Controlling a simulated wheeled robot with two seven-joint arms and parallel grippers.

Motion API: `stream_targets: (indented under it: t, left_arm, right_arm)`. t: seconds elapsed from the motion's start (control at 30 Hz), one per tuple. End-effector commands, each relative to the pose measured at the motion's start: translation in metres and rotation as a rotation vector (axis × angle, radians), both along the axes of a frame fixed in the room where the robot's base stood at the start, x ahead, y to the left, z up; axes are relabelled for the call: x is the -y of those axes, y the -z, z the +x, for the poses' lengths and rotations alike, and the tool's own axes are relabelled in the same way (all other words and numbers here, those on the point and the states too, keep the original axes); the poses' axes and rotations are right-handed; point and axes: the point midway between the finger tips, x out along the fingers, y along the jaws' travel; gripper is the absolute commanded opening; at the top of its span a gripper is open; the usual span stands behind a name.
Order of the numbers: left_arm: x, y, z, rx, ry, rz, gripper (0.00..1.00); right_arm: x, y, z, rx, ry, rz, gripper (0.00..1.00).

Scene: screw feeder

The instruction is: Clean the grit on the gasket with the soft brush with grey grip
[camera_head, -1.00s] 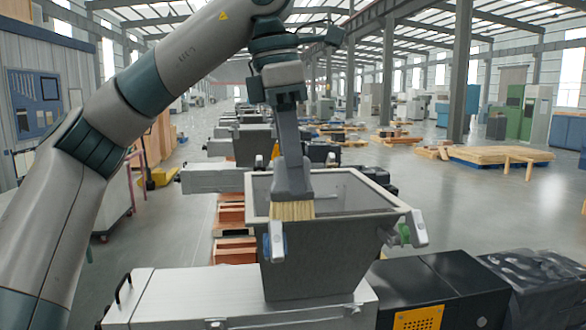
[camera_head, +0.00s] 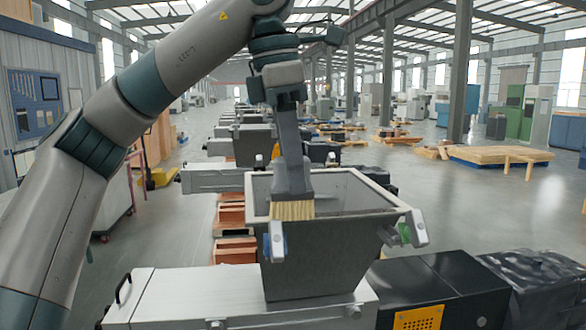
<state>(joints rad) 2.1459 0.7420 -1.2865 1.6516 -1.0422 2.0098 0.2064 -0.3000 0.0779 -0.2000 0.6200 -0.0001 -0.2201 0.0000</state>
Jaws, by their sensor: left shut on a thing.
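My left gripper (camera_head: 288,100) is shut on the grey grip of the soft brush (camera_head: 292,175), above the hopper. The brush points down, and its pale tan bristles (camera_head: 292,210) are at the near rim of the grey hopper (camera_head: 325,255). I take the light strip along the hopper's rim (camera_head: 340,213) for the gasket. The bristles overlap this near rim towards its left end; whether they press on it I cannot tell. My right gripper is not in view.
The hopper stands on a white feeder housing (camera_head: 220,295), with a black box (camera_head: 445,290) to the right. Clamps (camera_head: 277,242) and (camera_head: 417,228) stick out at the hopper's front corners. Other feeders stand behind, and open floor (camera_head: 480,210) lies to the right.

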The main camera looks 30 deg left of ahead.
Motion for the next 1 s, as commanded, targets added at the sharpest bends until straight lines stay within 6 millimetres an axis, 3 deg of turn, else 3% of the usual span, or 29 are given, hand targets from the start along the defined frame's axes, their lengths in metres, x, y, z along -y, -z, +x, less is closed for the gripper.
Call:
stream_targets:
  t: [0.27,0.6,0.87,1.0]
  left_arm:
    - [0.0,-0.002,0.0,-0.003,0.001,0.001,0.0]
    - [0.0,-0.028,0.0,-0.001,0.001,0.0,0.0]
    - [0.0,-0.049,0.0,-0.001,-0.001,0.001,0.0]
    - [0.0,-0.057,0.0,0.0,0.0,0.0,0.0]
  right_arm:
    - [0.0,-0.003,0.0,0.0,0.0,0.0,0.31]
    - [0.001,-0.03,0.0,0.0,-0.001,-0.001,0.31]
    - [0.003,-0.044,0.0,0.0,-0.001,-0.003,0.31]
    - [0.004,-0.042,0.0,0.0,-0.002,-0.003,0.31]
